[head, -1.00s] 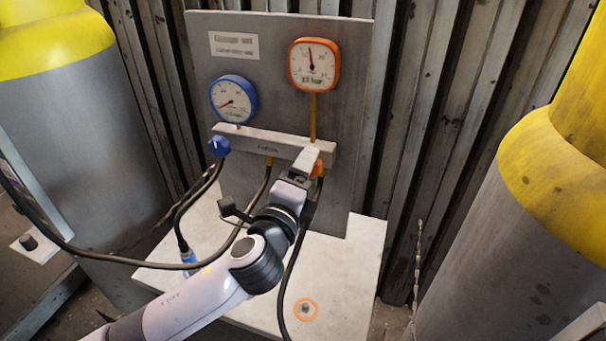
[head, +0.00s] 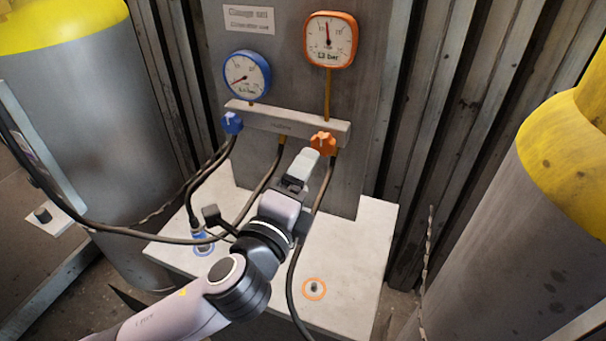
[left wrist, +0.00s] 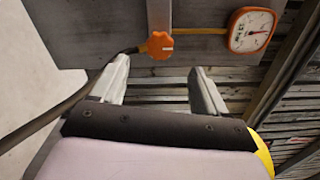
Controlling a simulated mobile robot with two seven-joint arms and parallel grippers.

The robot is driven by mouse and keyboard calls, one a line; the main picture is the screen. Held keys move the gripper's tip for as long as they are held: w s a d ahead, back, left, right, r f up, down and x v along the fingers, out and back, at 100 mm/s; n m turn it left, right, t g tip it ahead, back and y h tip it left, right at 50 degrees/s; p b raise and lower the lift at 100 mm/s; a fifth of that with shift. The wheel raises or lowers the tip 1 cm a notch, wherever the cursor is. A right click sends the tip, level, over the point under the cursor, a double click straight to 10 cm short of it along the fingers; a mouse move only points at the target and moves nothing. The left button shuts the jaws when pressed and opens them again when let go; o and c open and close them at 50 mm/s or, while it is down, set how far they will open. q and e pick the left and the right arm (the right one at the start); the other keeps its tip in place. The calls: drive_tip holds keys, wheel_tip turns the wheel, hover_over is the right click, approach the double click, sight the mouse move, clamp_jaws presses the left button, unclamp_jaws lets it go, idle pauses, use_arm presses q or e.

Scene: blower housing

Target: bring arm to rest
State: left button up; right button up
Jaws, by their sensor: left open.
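My left arm comes in from the lower left in the head view. Its gripper (head: 303,167) is in front of the panel, just below the orange knob (head: 323,143). In the left wrist view the two fingers of the gripper (left wrist: 160,92) stand wide apart with nothing between them. The orange knob (left wrist: 160,45) shows beyond the fingertips there, apart from them. My right gripper is in neither view.
The panel carries a blue gauge (head: 247,77), an orange gauge (head: 330,40), a manifold bar (head: 280,124) and a blue knob (head: 232,123). Black hoses hang beside my arm. A white base plate (head: 350,250) lies below. Yellow-topped cylinders stand left (head: 70,130) and right (head: 510,240).

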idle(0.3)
use_arm(q)
drive_tip(key=s+a+f+n+g+y, duration=0.5)
drive_tip(key=s+a+f+n+g, duration=0.3)
drive_tip(key=a+f+n, duration=0.55)
drive_tip(key=s+a+f+n+g, duration=0.3)
drive_tip(key=s+f+n, duration=0.1)
drive_tip(key=s, duration=0.4)
drive_tip(key=s+a+f+n+g, duration=0.3)
drive_tip(key=s+a+n, duration=0.15)
drive_tip(key=s, duration=0.35)
drive_tip(key=w+d+f+t+h, duration=0.1)
drive_tip(key=w+d+f+t, duration=0.2)
drive_tip(key=w+f+t, duration=0.3)
drive_tip(key=shift+w+d+f+t+h, duration=0.15)
drive_tip(key=shift+d+f+t+h, duration=0.4)
drive_tip(key=shift+f, duration=0.85)
drive_tip(key=shift+a+y, duration=0.25)
